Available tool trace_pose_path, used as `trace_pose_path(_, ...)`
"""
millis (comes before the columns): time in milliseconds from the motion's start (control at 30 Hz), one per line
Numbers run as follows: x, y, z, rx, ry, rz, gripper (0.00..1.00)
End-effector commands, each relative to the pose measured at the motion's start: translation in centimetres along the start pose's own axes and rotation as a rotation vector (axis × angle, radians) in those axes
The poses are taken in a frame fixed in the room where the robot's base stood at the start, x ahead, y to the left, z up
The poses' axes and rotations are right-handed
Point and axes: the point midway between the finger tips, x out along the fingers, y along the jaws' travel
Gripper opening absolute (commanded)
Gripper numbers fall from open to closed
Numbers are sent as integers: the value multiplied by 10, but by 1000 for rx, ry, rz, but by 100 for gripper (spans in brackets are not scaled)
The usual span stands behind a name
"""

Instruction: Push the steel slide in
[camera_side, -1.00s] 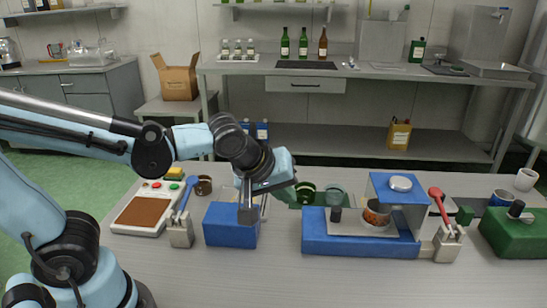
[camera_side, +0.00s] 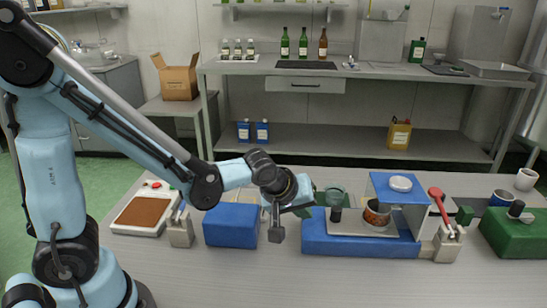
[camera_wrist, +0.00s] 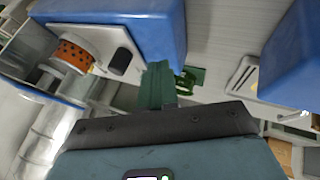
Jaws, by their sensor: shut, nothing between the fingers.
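The steel slide (camera_side: 352,229) is a flat grey plate on a long blue base (camera_side: 335,245). It sticks out to the left from under a blue hood (camera_side: 400,189). A black knob (camera_side: 336,214) stands near its left end, and a speckled orange cup (camera_side: 376,213) sits at the hood's opening. The wrist view also shows the slide (camera_wrist: 113,37), knob (camera_wrist: 119,62) and cup (camera_wrist: 72,54). My gripper (camera_side: 277,234) is shut and empty.
A blue block (camera_side: 230,226) stands just left of my gripper. The front of the table is clear.

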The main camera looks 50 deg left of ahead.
Motion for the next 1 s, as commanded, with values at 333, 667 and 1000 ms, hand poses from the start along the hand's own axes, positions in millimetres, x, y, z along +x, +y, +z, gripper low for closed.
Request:
trace_pose_path(333, 16, 33, 0, 1, -1, 1, 0)
trace_pose_path(667, 18, 35, 0, 0, 0, 0, 0)
trace_pose_path(1000, 30, 65, 5, 2, -1, 2, 0)
